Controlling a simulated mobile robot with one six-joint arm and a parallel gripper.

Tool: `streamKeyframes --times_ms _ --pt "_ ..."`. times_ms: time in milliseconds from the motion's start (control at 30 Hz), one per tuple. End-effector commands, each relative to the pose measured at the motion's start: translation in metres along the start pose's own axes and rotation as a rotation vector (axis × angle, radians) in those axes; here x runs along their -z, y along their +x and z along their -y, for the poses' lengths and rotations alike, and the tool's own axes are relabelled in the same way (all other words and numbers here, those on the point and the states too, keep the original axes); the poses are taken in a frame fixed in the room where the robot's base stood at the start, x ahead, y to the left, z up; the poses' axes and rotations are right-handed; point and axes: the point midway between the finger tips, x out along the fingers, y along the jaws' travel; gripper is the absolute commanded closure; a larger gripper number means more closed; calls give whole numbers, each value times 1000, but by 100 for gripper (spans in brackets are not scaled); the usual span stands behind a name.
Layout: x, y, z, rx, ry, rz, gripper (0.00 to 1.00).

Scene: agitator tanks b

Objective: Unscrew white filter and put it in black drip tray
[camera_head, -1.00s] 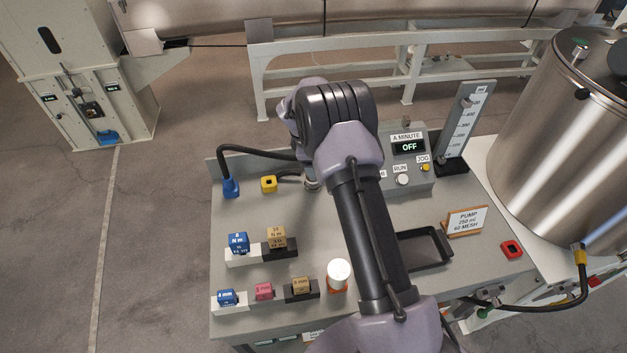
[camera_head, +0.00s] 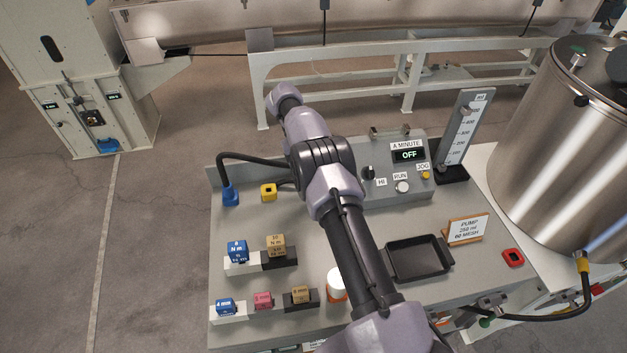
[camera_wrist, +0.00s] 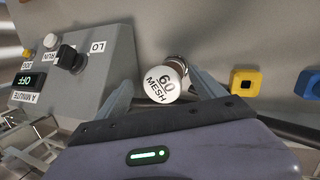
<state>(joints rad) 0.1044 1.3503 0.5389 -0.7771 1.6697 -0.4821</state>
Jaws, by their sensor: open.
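The white filter (camera_wrist: 163,84), a round cap lettered "60 MESH", shows in the wrist view beside a metal fitting. My gripper (camera_wrist: 160,78) is open, with one finger on each side of the filter in the picture. I cannot tell whether the fingers reach down to it or touch it. In the head view my arm hides the filter and the gripper's fingers. The black drip tray (camera_head: 418,258) lies empty on the grey bench, right of my arm.
A white cylinder with an orange base (camera_head: 337,284) stands close beside my arm. The control box (camera_head: 398,170) reads OFF. Blue (camera_head: 230,195) and yellow (camera_head: 269,192) blocks sit left of the arm. A pump sign (camera_head: 467,229) stands by the tray.

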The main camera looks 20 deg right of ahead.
Motion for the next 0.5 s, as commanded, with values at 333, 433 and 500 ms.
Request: streamKeyframes --times_ms 333,433,500 --pt "0 1 1 18 119 32 21" --pt "0 2 1 18 118 32 21" --pt "1 8 3 18 118 32 21"
